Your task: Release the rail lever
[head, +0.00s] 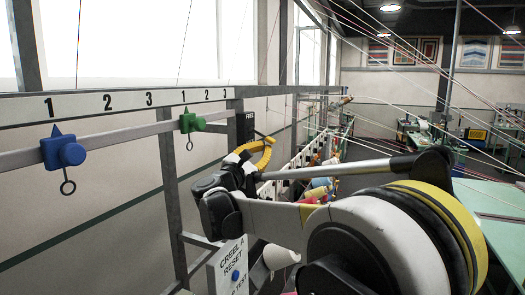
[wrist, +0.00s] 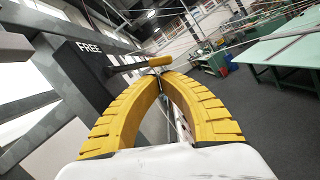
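The rail lever is a dark rod with a yellow grip (wrist: 160,61) at its end. It comes out of a black housing marked FREE (wrist: 85,65). In the head view the housing (head: 245,126) stands at the end of the numbered rail, with the lever beside it. My gripper (wrist: 164,76) has two yellow ribbed fingers that arch together, their tips meeting or nearly so. The tips are just below the lever's grip in the wrist view; I cannot tell whether they touch it. Nothing shows held. My gripper (head: 269,143) also shows in the head view near the lever.
A blue slider (head: 62,152) and a green slider (head: 191,121) with hanging rings sit on the numbered rail at left. A creel reset panel (head: 231,266) stands below my arm. Cones and strung yarns lie beyond. A green table (head: 497,215) is at right.

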